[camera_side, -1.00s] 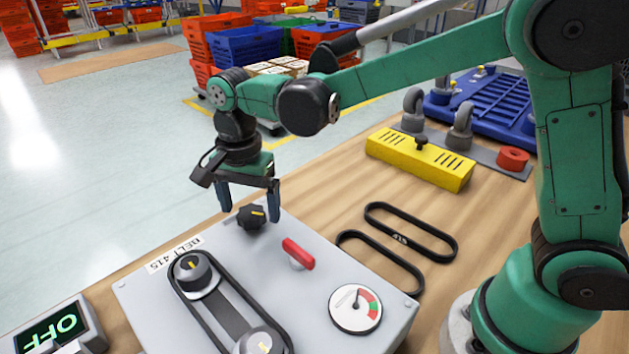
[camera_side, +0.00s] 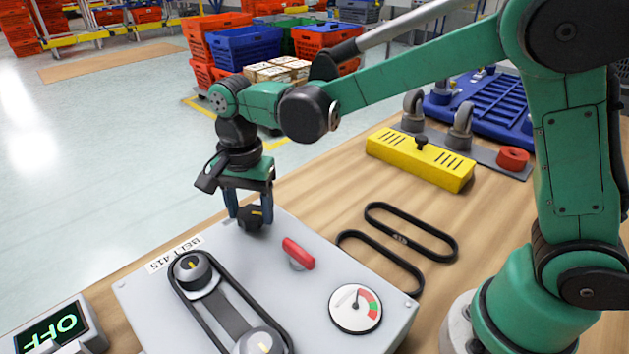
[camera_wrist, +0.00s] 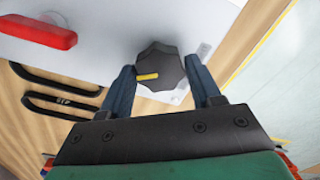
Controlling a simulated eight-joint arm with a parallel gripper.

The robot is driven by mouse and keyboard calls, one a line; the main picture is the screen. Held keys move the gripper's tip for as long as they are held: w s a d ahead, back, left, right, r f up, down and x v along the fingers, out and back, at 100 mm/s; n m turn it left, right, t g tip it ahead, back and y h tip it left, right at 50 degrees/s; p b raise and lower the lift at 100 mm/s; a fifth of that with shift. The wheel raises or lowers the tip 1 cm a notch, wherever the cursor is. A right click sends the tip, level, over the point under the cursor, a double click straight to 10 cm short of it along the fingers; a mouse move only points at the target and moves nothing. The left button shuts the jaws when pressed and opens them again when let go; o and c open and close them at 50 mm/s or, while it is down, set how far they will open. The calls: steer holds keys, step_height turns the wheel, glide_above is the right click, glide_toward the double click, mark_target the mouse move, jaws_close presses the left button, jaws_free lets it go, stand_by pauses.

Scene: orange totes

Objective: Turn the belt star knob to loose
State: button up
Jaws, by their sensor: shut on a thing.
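The black star knob (camera_side: 251,218) with a yellow pointer mark stands at the back corner of the grey belt panel (camera_side: 330,275). My gripper (camera_side: 250,212) is over it, fingers pointing down on either side, shut on the knob. In the wrist view the knob (camera_wrist: 160,72) lies between the two blue fingertips (camera_wrist: 162,82), and its yellow mark points left in that picture.
A red lever (camera_side: 298,254) stands close to the knob, and a gauge (camera_side: 355,308) sits at the panel's right. Spare belts (camera_side: 411,232) and a yellow box (camera_side: 420,160) lie on the wooden bench. A display (camera_side: 52,330) reads OFF.

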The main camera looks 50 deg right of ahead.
steer(key=n, duration=0.3)
steer(key=shift+n, duration=0.4)
steer(key=n, duration=0.3)
steer(key=shift+n, duration=0.3)
steer(key=n, duration=1.4)
steer(key=shift+n, duration=0.3)
steer(key=n, duration=0.4)
steer(key=shift+n, duration=1.8)
steer(key=o, duration=1.2)
